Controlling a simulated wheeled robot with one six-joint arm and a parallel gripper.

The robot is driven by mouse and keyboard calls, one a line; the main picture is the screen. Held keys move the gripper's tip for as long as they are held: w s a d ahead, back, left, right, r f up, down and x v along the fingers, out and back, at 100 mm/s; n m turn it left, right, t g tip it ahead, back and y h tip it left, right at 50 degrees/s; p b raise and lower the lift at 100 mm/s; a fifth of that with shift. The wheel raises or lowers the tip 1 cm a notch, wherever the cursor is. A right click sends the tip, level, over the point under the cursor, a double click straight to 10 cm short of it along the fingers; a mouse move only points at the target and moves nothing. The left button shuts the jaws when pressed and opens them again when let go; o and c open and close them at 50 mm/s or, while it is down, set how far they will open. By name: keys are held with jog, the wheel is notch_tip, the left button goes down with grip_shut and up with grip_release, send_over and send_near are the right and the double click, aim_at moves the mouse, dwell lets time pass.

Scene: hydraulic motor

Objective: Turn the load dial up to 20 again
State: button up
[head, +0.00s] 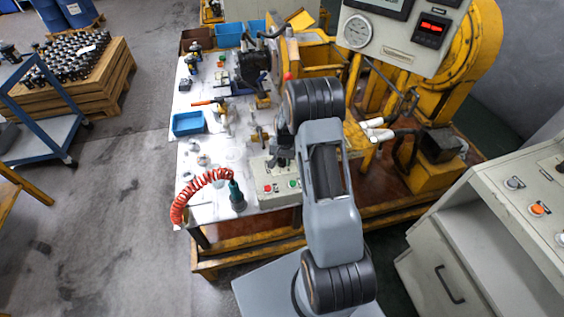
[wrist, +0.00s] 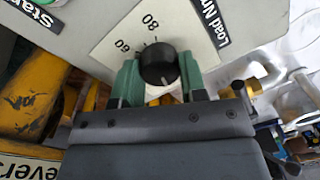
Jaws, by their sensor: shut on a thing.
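The load dial (wrist: 158,64) is a round black knob on a cream scale plate (wrist: 125,30) marked 60 and 80. A black label (wrist: 207,22) beside it reads "Load Nm", seen upside down. My gripper (wrist: 160,72) is shut on the dial, one green finger on each side. A white mark shows on the knob's near edge; the rest of the scale is hidden by the fingers and gripper body. In the head view the control box (head: 264,184) with red and green buttons stands at the bench front; my arm hides the dial there, and my gripper (head: 280,160) is partly hidden.
A teal tool (head: 237,195) on a red coiled hose (head: 188,196) stands left of the control box. A blue tray (head: 188,123) and loose parts lie on the white bench top. A grey cabinet (head: 440,265) stands at the right.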

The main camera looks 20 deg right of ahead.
aim_at(284, 161)
jog(key=shift+m+b, duration=0.4)
jog(key=shift+m, duration=0.8)
jog(key=o, duration=0.9)
jog(key=shift+r, duration=0.1)
jog(key=r, duration=0.9)
jog(key=r+b, duration=0.1)
jog(key=r, duration=0.3)
jog(key=shift+s+d+r, duration=0.2)
jog(key=shift+s+r, duration=0.1)
jog(key=shift+r, duration=0.05)
